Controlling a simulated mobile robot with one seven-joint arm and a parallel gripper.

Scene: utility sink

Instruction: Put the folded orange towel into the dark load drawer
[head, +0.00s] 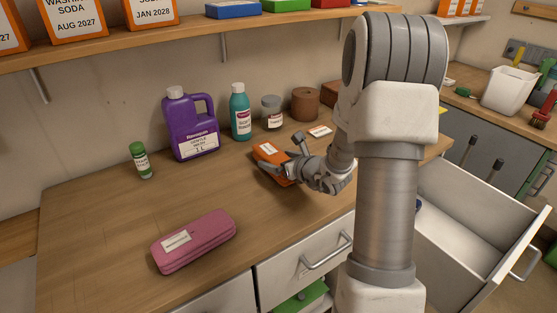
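An open pale drawer (490,205) sticks out at the lower right, partly hidden by my arm. Something blue shows inside it. I cannot tell whether it is the dark load drawer; its visible inside looks light.
A purple jug (190,128), a teal bottle (240,112), a green-capped bottle (141,160), a jar (271,112) and a brown roll (305,104) stand towards the wall. The counter's left middle is clear.

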